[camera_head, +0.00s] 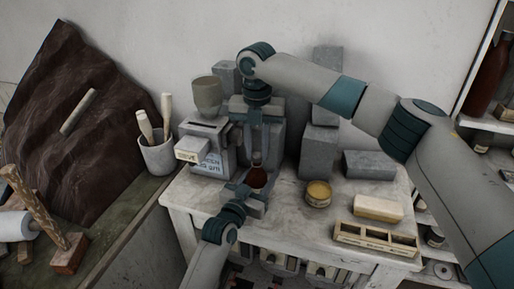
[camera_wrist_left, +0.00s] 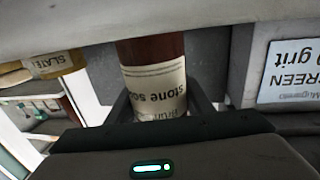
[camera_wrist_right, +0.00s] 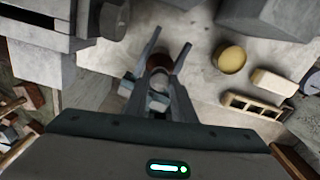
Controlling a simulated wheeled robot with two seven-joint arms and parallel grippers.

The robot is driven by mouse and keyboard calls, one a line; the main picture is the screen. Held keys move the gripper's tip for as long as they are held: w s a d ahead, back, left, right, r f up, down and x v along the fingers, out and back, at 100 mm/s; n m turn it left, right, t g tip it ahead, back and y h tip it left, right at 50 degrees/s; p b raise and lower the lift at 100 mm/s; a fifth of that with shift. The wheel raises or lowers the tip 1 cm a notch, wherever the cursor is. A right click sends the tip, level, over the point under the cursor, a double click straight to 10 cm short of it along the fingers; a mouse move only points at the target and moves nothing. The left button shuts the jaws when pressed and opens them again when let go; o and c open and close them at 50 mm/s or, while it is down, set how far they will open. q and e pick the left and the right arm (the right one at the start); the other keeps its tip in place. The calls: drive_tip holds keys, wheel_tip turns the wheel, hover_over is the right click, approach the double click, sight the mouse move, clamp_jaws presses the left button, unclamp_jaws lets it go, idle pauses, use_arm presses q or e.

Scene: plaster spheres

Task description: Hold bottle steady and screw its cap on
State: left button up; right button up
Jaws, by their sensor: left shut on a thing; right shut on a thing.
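The dark red-brown bottle (camera_head: 257,178) stands upright at the front of the work table. In the left wrist view the bottle (camera_wrist_left: 151,50) appears upside down, with a cream label reading "stone so…". My left gripper (camera_head: 248,188) comes from the front, with a finger on each side of the bottle, shut on it around the label. My right gripper (camera_head: 257,160) points down from above, its fingers around the bottle's top. In the right wrist view a small grey piece (camera_wrist_right: 159,82), seemingly the cap, lies between the fingers. The fingers mostly hide where cap and neck meet.
A yellow-lidded jar (camera_head: 318,193), a pale block (camera_head: 378,207) and a divided wooden tray (camera_head: 375,240) are to the right. A grey machine (camera_head: 207,145) is at left, with grey stone blocks (camera_head: 318,150) behind. Bare tabletop (camera_head: 290,222) lies in front of the jar.

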drive_tip(key=shift+f, duration=0.4)
